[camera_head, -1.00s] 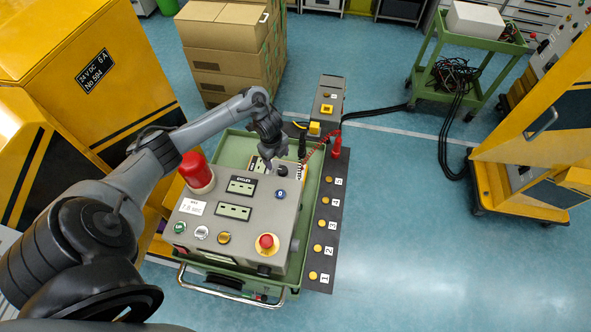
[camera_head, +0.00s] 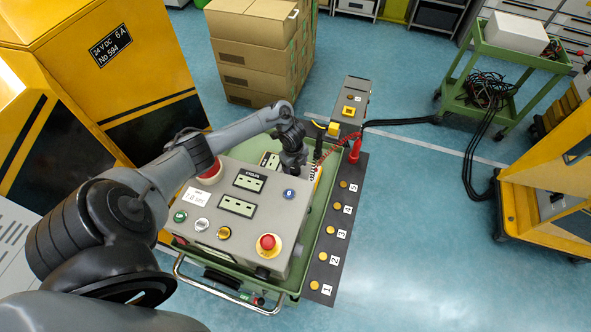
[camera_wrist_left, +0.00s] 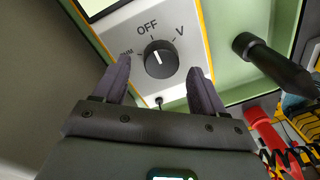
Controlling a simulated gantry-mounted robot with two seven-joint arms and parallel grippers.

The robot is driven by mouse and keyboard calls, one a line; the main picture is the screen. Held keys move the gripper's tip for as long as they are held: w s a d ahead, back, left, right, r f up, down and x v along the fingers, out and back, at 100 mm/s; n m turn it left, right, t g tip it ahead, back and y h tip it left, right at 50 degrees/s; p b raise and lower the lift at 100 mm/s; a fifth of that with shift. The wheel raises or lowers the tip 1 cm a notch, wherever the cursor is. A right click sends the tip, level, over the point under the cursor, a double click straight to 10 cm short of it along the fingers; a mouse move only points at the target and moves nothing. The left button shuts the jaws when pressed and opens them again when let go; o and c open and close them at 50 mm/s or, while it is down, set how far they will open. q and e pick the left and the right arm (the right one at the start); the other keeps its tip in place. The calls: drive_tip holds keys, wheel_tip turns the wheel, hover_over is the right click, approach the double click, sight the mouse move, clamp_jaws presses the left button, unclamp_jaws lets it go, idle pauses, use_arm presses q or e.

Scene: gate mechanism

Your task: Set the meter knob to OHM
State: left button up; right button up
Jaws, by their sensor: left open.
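The meter knob (camera_wrist_left: 160,58) is a round black dial on the meter's pale face (camera_wrist_left: 185,35) with a yellow edge, in the left wrist view. OFF is printed above it, V to the right and OHM to the left, partly covered by a finger. The knob's white mark points up toward OFF. My left gripper (camera_wrist_left: 158,72) is open, its dark fingers to the left and right of the knob's lower side; I cannot tell whether they touch it. In the head view, my left gripper (camera_head: 294,160) is over the meter and hides most of it. My right gripper is not visible.
A black probe (camera_wrist_left: 270,62) and a red probe (camera_wrist_left: 272,142) stand right of the meter. The grey console (camera_head: 205,235) with a red emergency button (camera_head: 268,243) is close to my gripper. A numbered strip (camera_head: 335,240) lies to the right, with open floor beyond.

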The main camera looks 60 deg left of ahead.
use_arm(q)
drive_tip(key=shift+f, duration=1)
drive_tip(key=shift+c, duration=0.3)
drive_tip(key=c, duration=1)
